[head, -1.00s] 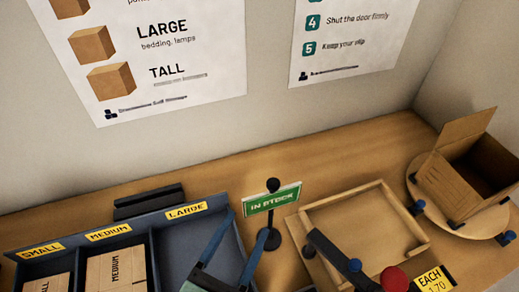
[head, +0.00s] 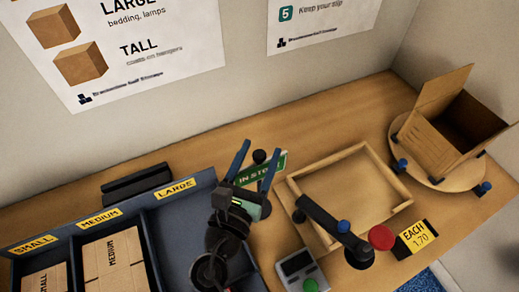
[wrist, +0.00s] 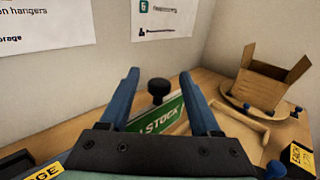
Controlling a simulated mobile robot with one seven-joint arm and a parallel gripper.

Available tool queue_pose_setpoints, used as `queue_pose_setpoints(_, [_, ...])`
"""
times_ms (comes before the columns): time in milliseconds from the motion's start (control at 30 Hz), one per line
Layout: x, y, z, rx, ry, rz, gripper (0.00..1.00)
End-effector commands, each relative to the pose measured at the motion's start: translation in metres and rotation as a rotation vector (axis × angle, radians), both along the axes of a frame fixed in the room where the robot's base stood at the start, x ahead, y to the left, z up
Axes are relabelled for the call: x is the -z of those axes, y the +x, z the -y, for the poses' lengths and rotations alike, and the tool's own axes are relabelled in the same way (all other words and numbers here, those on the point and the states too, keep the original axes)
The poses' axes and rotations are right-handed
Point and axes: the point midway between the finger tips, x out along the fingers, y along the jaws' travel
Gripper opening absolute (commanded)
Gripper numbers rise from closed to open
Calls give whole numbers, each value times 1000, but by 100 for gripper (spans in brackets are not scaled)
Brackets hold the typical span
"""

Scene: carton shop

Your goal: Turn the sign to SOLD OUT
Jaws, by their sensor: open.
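The green sign (head: 274,166) stands on the counter between the LARGE compartment and the wooden tray, with its IN STOCK face toward me. Its post ends in a round black knob (head: 259,156) at the top. The knob (wrist: 158,87) and part of the sign (wrist: 160,117) also show in the wrist view, between the fingers. My gripper (head: 256,162) is open, its two blue fingers in front of the sign, one to each side of the knob. In the wrist view my gripper (wrist: 159,82) holds nothing. The sign's base is hidden behind my arm.
The wooden tray (head: 372,222) lies right of the sign. An open carton (head: 452,130) sits on a round turntable (head: 438,175) farther right. A black arm with a red knob (head: 381,237) and a price card (head: 416,236) stand in front. The blue divided bin (head: 150,225) is at left.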

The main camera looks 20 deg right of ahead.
Motion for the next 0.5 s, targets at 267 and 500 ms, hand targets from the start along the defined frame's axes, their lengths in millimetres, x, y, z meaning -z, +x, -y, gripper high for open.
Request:
queue_pose_setpoints(267, [0,4,5,0,1,-1,64])
queue_pose_setpoints(500, [0,4,4,0,1,0,38])
